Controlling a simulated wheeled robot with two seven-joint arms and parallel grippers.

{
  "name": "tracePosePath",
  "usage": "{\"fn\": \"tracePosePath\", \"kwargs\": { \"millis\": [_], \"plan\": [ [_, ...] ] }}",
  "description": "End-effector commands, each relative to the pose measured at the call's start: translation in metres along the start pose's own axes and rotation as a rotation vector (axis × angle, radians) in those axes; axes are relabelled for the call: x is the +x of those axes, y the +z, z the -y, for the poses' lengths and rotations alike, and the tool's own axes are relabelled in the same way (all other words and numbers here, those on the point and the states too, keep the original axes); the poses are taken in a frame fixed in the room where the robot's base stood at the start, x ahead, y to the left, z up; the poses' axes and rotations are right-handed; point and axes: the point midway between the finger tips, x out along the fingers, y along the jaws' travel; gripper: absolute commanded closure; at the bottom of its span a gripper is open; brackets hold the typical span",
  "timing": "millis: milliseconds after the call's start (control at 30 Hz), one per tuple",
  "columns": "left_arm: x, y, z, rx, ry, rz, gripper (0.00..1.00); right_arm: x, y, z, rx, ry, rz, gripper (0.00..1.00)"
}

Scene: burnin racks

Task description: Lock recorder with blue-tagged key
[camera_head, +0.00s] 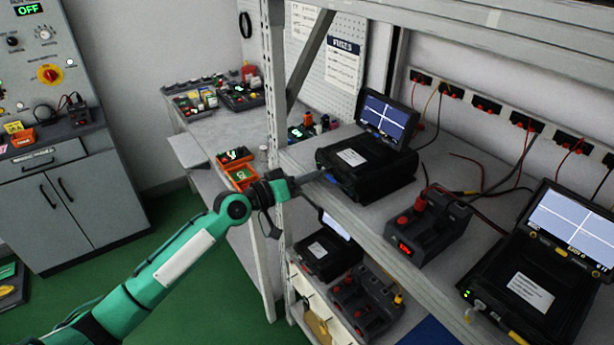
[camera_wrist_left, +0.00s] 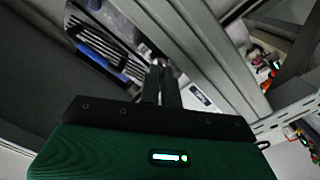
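A black recorder (camera_head: 368,172) with a raised lit screen (camera_head: 387,117) sits on the upper shelf. A blue part (camera_head: 334,181) shows at its front left corner; I cannot tell whether this is the key's tag. My left gripper (camera_head: 312,177) is level with the shelf edge, close to that corner. In the left wrist view the fingers (camera_wrist_left: 161,84) are close together, with a dark ribbed body and blue strip (camera_wrist_left: 103,50) beyond them to the left. A small pale shape shows at the fingertips; I cannot make out a key. My right gripper is not in view.
A second recorder (camera_head: 535,282) with a lit screen stands at the right, with a dark red-knobbed unit (camera_head: 428,228) between them. A shelf post (camera_head: 277,120) rises beside my left wrist. Cables hang along the wall.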

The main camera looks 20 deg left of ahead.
Motion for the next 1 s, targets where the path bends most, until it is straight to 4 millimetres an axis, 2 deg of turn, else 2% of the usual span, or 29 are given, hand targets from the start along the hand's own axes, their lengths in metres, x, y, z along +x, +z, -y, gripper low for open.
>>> {"fn": "tracePosePath", "kwargs": {
  "millis": [400, 933, 1000],
  "plan": [
    [0.0004, -0.0024, -0.0011, -0.175, 0.002, -0.005, 1.0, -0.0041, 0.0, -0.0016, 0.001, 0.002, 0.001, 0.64],
    [0.0004, -0.0024, -0.0011, -0.195, 0.003, -0.005, 1.0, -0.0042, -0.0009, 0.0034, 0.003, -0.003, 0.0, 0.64],
    [0.0003, -0.0023, -0.001, -0.195, 0.003, -0.005, 0.86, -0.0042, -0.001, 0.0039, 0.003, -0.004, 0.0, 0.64]
  ]
}}
